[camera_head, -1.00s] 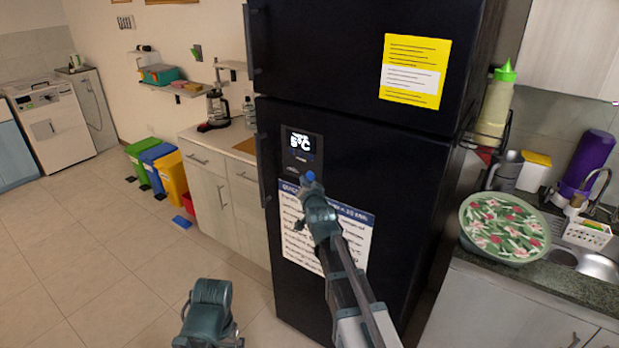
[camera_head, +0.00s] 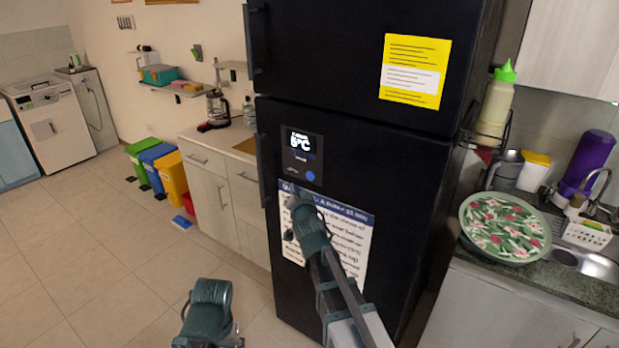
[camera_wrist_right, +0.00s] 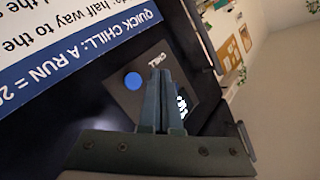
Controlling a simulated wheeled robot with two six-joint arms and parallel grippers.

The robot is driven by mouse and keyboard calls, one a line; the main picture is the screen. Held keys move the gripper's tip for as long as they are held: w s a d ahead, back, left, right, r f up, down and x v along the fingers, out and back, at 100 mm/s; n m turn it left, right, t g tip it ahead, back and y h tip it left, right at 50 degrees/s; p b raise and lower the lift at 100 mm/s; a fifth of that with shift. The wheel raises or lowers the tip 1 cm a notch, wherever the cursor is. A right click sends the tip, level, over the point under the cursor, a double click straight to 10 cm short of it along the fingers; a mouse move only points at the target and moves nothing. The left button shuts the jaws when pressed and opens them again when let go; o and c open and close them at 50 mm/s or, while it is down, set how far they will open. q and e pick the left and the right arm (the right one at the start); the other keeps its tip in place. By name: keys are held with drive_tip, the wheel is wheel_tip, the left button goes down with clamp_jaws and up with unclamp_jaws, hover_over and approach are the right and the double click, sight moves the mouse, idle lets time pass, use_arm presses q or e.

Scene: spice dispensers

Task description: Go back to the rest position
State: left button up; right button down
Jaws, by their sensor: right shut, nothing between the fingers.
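My right gripper (camera_head: 294,196) is in front of the black fridge (camera_head: 400,165), over the upper part of the white notice (camera_head: 352,222) and just below the display panel (camera_head: 302,155). Its fingers are closed together with nothing between them, as the right wrist view also shows (camera_wrist_right: 161,88). The panel's blue round button (camera_head: 310,176) is uncovered; it also shows in the right wrist view (camera_wrist_right: 133,81), to the left of the fingertips. My left arm shows only as a link at the bottom of the head view; the left gripper is out of view.
A counter with cabinets (camera_head: 218,190) stands left of the fridge, and colored bins (camera_head: 172,175) stand beyond it. At right a counter (camera_head: 545,275) holds a patterned bowl (camera_head: 505,226). The tiled floor (camera_head: 90,250) at left is clear.

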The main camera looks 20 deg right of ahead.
idle(0.4)
drive_tip(key=s+a+f+n+g, duration=0.5)
drive_tip(key=s+a+f+g, duration=0.35)
drive_tip(key=s+f, duration=0.45)
drive_tip(key=s+a+f+n+g, duration=0.2)
drive_tip(key=s+a+n+g, duration=0.1)
drive_tip(key=s, duration=0.7)
drive_tip(key=s+a+f+n+g, duration=0.3)
drive_tip(key=s+a+n+g, duration=0.1)
drive_tip(key=s, duration=0.7)
drive_tip(key=shift+a+f+n+g+y, duration=0.2)
drive_tip(key=shift+f+n+g+y, duration=0.15)
drive_tip(key=shift+g+y, duration=0.1)
